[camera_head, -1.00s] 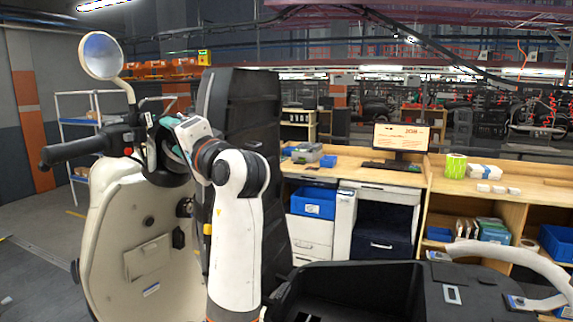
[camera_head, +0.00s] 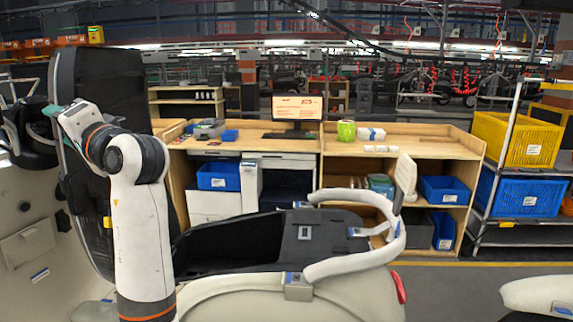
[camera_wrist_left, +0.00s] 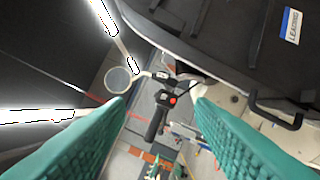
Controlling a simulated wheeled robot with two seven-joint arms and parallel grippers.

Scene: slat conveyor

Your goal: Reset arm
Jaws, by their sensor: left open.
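My left arm (camera_head: 140,205) rises from the lower left of the head view, bent at the elbow. Its wrist reaches left, in front of the black upright seat panel (camera_head: 92,80) of a cream scooter. My left gripper shows only partly there, with a teal fingertip. In the left wrist view my left gripper (camera_wrist_left: 160,103) has its two teal fingers wide apart with nothing held between them. Beyond the fingers are the scooter's handlebar (camera_wrist_left: 156,122) and round mirror (camera_wrist_left: 118,80). My right gripper is in neither view.
The scooter's open black storage bay (camera_head: 215,245) and pale grab rail (camera_head: 350,268) lie right of my arm. Behind stands a wooden workbench (camera_head: 410,132) with a monitor (camera_head: 298,107). A rack with yellow (camera_head: 515,138) and blue crates (camera_head: 525,195) is at the right.

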